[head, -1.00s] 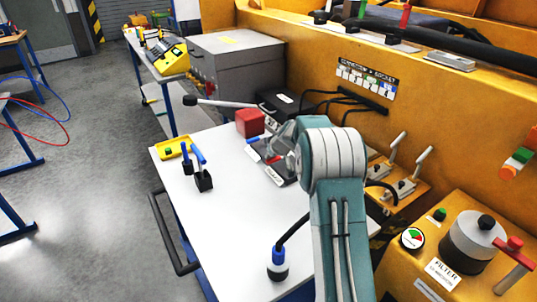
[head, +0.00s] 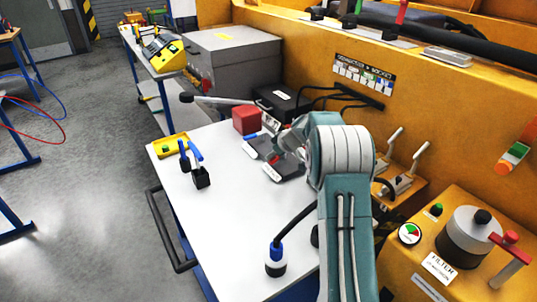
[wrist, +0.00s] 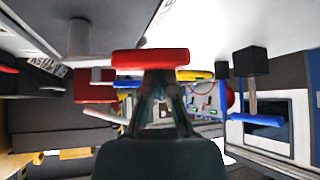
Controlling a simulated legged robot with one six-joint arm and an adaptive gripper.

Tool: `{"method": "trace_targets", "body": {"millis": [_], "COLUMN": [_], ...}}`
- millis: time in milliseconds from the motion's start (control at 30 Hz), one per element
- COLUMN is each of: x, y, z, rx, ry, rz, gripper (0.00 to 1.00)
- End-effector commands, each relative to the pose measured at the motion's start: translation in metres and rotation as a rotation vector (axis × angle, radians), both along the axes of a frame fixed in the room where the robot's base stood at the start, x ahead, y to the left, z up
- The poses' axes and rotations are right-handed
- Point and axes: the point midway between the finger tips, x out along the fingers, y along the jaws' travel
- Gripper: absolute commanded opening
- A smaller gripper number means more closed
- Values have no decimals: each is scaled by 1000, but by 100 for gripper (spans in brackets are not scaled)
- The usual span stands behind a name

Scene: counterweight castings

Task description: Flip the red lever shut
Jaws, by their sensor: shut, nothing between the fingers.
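A red bar-shaped handle (wrist: 150,58), which I take as the red lever, lies crosswise just beyond the tips of my gripper (wrist: 158,82) in the wrist view. The fingers are shut with nothing between them. I cannot tell whether they touch the handle. In the head view my gripper (head: 281,155) is low over a dark grey fixture (head: 290,168) on the white table, partly behind my arm. The red handle is not clear there, as the fingers and arm cover much of the fixture.
A red block (head: 246,120) stands behind the fixture on the table (head: 225,225). Blue-handled levers (head: 200,175) and a yellow tray (head: 170,145) are at left. A black-knobbed lever (head: 220,101) reaches over the back. The table's front left is mostly clear.

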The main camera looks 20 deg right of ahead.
Motion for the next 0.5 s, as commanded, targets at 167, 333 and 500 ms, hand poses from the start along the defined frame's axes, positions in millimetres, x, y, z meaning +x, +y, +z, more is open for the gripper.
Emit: {"method": "trace_targets", "body": {"millis": [167,333,500], "x": [-7,-15,-20], "y": [-6,-9,-13], "z": [-2,-2,-1], "rx": [1,0,0], "ry": [1,1,1], "rz": [271,407,534], "gripper": [0,0,0]}}
